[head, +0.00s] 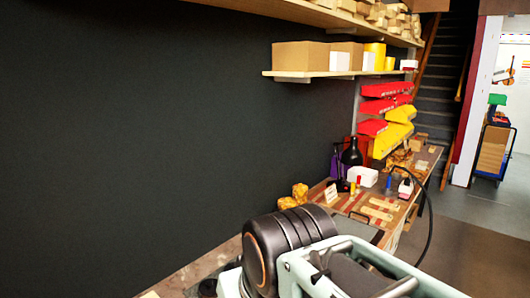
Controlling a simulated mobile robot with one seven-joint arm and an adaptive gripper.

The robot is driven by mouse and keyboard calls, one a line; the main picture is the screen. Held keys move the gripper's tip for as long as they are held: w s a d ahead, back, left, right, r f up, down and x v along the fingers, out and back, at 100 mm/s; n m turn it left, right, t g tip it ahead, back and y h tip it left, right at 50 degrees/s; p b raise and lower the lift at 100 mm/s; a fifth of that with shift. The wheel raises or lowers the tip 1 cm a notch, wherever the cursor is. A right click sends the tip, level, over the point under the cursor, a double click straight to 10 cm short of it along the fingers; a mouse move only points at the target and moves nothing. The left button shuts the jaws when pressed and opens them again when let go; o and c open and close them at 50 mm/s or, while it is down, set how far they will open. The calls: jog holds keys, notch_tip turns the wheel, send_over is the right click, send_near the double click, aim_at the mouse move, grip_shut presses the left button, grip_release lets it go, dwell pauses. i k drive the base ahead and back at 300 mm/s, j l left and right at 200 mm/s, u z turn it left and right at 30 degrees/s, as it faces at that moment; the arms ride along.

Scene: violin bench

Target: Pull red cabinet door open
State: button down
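I cannot make out a red cabinet door for certain. Red bins (385,97) and yellow bins (393,139) are stacked on the wall above the workbench (420,163). A dark red surface shows behind the black bottle (352,153), too small and covered to identify. Part of my arm, with a black rounded joint and pale links, fills the bottom middle and right and hides the near part of the bench. My gripper's fingertips do not show.
A shelf (340,73) with boxes juts from the dark wall. The bench holds a white box (363,176), small bottles and wood pieces, with a black cable at its edge. Stairs (440,80) and a loaded cart (492,150) stand behind. Floor (455,235) right of the bench is clear.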

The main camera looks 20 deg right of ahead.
aim_at(369, 161)
jog(key=l+z, duration=0.15)
jog(key=z, duration=1.45)
jog(key=i+l+z, duration=0.15)
jog(key=i+z, duration=0.15)
jog(key=i, duration=0.15)
jog(key=i+z, duration=0.3)
jog(key=i, duration=0.15)
jog(key=i+l, duration=0.1)
jog(key=i, duration=1.1)
jog(key=i+l+z, duration=0.1)
jog(key=i, duration=1.1)
jog(key=i+l+u, duration=0.1)
jog(key=i+u, duration=0.2)
jog(key=i, duration=0.2)
jog(key=i+l+u, duration=0.55)
jog(key=i+u, duration=0.2)
jog(key=i+l+u, duration=0.4)
jog(key=i+j, duration=0.05)
jog(key=j, duration=0.05)
